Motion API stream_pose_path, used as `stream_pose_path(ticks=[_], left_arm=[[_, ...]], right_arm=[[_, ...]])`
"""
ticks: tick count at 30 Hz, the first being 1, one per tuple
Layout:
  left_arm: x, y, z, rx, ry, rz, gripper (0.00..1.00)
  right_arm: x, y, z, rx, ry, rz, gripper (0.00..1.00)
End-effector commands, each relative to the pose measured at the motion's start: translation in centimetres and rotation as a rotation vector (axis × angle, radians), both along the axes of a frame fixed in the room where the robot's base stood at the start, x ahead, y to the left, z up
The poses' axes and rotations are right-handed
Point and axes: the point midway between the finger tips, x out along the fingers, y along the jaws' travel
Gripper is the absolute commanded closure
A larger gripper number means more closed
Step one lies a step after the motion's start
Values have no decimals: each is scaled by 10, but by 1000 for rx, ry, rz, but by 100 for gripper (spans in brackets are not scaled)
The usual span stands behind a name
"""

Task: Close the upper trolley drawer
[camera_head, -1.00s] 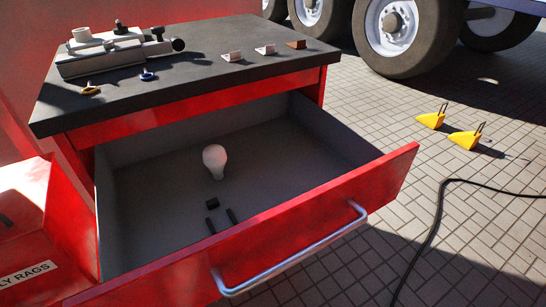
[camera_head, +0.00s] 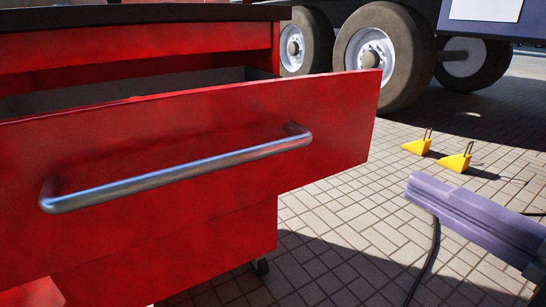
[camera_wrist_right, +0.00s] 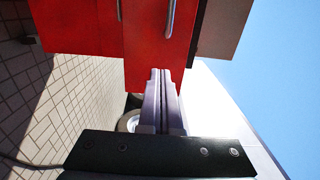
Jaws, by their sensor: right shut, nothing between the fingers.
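The upper drawer (camera_head: 230,115) of the red trolley is pulled out, its front panel large in the head view. A silver bar handle (camera_head: 180,175) runs across that panel. A strip of the grey drawer interior (camera_head: 120,95) shows behind the panel's top edge; the contents are hidden. My right gripper (camera_head: 412,188) is shut and empty, to the right of the drawer front and apart from it in the head view. In the right wrist view its closed fingers (camera_wrist_right: 160,74) point toward the red drawer front (camera_wrist_right: 155,45); contact cannot be told there. My left gripper is not in view.
The trolley's dark top (camera_head: 140,14) is at the upper left. Yellow wheel chocks (camera_head: 455,162) stand on the paved floor beyond my gripper. Large truck wheels (camera_head: 375,55) are behind. A black cable (camera_head: 425,265) lies on the paving.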

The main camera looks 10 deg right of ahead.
Motion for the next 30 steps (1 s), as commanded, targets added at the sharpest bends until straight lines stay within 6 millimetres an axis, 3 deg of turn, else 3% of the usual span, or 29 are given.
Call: stream_pose_path(ticks=[5,21,30], left_arm=[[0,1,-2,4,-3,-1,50],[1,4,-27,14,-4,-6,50],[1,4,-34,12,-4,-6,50]], right_arm=[[16,3,3,11,-10,-7,100],[108,35,0,8,-9,-3,100],[131,42,1,5,-5,-3,100]])
